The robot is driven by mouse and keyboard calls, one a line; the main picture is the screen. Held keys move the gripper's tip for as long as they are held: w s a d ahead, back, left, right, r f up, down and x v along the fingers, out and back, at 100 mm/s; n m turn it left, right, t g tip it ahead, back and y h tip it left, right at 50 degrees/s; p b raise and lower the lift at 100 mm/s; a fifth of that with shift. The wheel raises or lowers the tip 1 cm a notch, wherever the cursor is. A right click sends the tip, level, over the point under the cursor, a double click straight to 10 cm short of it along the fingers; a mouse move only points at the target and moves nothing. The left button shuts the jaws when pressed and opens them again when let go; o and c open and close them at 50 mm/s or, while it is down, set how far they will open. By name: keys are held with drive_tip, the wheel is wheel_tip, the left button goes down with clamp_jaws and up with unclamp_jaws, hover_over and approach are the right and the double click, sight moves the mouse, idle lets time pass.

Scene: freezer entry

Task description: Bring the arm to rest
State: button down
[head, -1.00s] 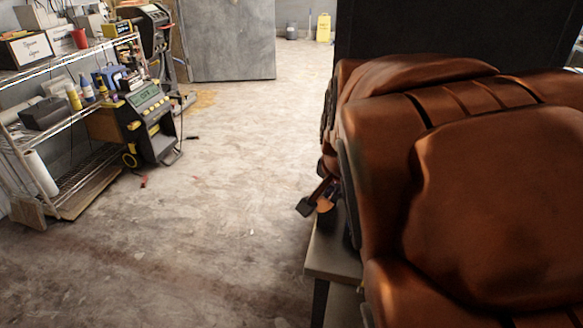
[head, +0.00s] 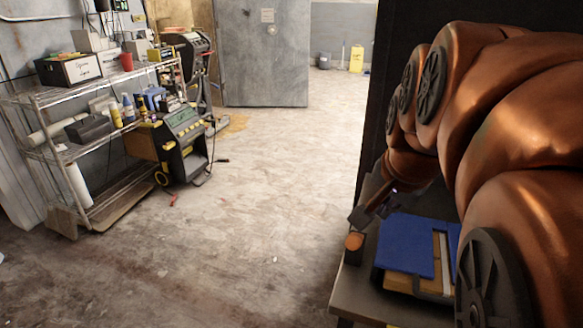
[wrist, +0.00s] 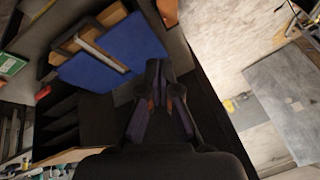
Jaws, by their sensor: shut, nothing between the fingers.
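My copper-coloured arm fills the right side of the head view, bent and reaching away from me. My gripper (head: 366,205) hangs at its far end, small and dark, by the left edge of a grey table. In the wrist view my gripper (wrist: 164,84) points away from the camera with its dark fingers together. Nothing shows between them. The arm hides part of the table and what lies behind it.
A wire shelf (head: 45,100) with boxes and bottles stands left, beside a machine (head: 182,145). A grey door (head: 262,60) stands at the back. The middle floor is clear.

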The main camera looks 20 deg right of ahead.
drive_tip(key=shift+s+a+r, duration=0.2)
drive_tip(key=shift+s+r, duration=0.1)
drive_tip(key=shift+r, duration=0.2)
drive_tip(key=s+a+f+n+g+y+p, duration=0.2)
drive_tip(key=s+a+f+n+g+p, duration=0.4)
drive_tip(key=s+a+f+n+p, duration=0.3)
drive_tip(key=s+a+n, duration=0.2)
drive_tip(key=s+n, duration=0.2)
drive_tip(key=shift+a+f+g+p, duration=0.25)
drive_tip(key=shift+a+g+p, duration=0.05)
drive_tip(key=shift+p, duration=0.1)
drive_tip(key=shift+s, duration=0.2)
